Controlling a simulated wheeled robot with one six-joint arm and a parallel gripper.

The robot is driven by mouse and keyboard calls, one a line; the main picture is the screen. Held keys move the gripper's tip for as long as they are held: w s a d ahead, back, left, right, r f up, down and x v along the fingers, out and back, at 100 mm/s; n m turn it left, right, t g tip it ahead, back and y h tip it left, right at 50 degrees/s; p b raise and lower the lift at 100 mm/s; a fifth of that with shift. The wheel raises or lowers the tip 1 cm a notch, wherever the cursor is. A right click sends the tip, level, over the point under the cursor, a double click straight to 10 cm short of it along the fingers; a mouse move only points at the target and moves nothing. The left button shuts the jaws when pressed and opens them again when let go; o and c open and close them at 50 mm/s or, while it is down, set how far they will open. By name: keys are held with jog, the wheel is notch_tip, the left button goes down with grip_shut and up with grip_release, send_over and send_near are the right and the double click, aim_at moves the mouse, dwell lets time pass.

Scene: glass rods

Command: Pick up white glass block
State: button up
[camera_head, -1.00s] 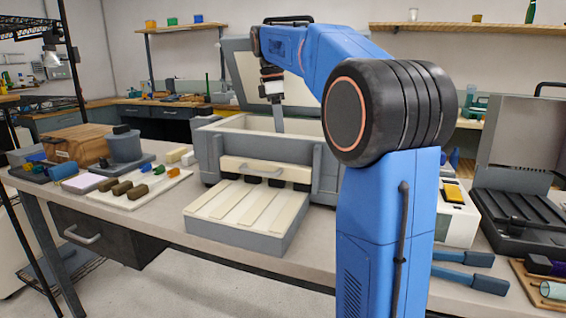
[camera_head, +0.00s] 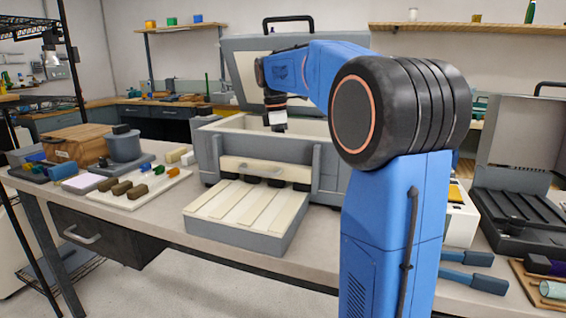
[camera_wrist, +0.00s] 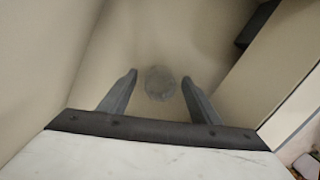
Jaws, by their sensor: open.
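A pale, translucent, roundish block (camera_wrist: 160,84), likely the white glass block, lies on the floor of a cream-lined box, seen in the wrist view. My gripper (camera_wrist: 159,76) is open, one finger on each side of the block in the picture. The gap in height between fingertips and block is hard to tell. In the head view my wrist reaches down into the open box (camera_head: 212,155); its front wall hides my fingers and the block.
The box's walls stand close around my gripper, and its raised lid (camera_head: 240,75) is behind. A ribbed cream drawer (camera_head: 245,215) sticks out in front. A white tray (camera_head: 130,202) with several small coloured blocks lies to the left. A black open case (camera_head: 515,210) is on the right.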

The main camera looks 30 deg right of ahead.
jog(key=c, duration=1.2)
jog(key=shift+r, duration=0.15)
notch_tip(320, 180, up, 10)
jog(key=shift+f, duration=0.1)
jog(key=shift+r, duration=3.95)
jog(key=s+a, duration=0.3)
jog(key=a, duration=0.1)
jog(key=s+a, duration=0.3)
jog(key=a, duration=0.1)
jog(key=s+a, duration=0.4)
jog(key=shift+a, duration=0.3)
jog(key=shift+c, duration=0.3)
